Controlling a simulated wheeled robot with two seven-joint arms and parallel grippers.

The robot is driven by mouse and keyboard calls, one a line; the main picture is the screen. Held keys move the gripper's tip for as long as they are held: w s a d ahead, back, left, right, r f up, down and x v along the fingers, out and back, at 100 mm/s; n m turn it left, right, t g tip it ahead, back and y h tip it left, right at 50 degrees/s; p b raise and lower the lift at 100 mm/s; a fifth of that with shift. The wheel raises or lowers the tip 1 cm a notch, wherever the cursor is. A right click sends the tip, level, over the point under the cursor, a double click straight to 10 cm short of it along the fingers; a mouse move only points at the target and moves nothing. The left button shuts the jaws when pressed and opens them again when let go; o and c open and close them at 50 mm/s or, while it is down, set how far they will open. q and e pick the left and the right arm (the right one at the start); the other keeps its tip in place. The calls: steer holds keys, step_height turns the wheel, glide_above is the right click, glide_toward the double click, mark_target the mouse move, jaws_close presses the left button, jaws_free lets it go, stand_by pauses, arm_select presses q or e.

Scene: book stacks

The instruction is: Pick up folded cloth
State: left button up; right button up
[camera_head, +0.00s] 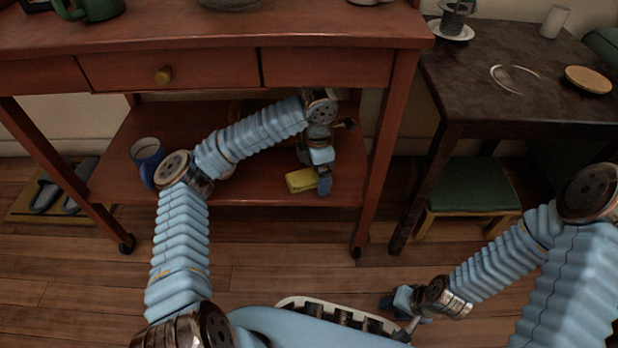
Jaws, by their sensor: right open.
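A yellow folded cloth (300,181) lies near the front edge of the lower shelf of the red-brown wooden table. My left gripper (314,172) reaches in under the drawers and points down at the cloth. One blue finger is beside the cloth's right end, overlapping it in this view. The other finger is partly hidden, so I cannot tell whether the jaws touch the cloth. My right gripper (392,312) is open, low at the bottom of the view above the floor, away from the cloth.
The red-brown table (200,36) has drawers above the shelf (240,186) and legs at its corners. A blue mug (147,158) stands on the shelf's left. A dark table (520,85) and a green-seated stool (473,186) stand right. Slippers (46,194) lie far left.

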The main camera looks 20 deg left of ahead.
mark_target(317, 173)
arm_select(q)
steer(key=c, duration=1.2)
steer(key=shift+o, duration=0.2)
steer(key=shift+r+p, duration=0.3)
steer(key=shift+r, duration=0.5)
step_height(317, 173, up, 2)
steer(key=shift+s+r, duration=0.1)
steer(key=shift+s, duration=0.05)
steer(key=s+d+p, duration=0.1)
steer(key=s+d, duration=0.1)
steer(key=s, duration=0.6)
steer(key=s+d, duration=0.3)
steer(key=s, duration=0.6)
steer(key=shift+p, duration=0.4)
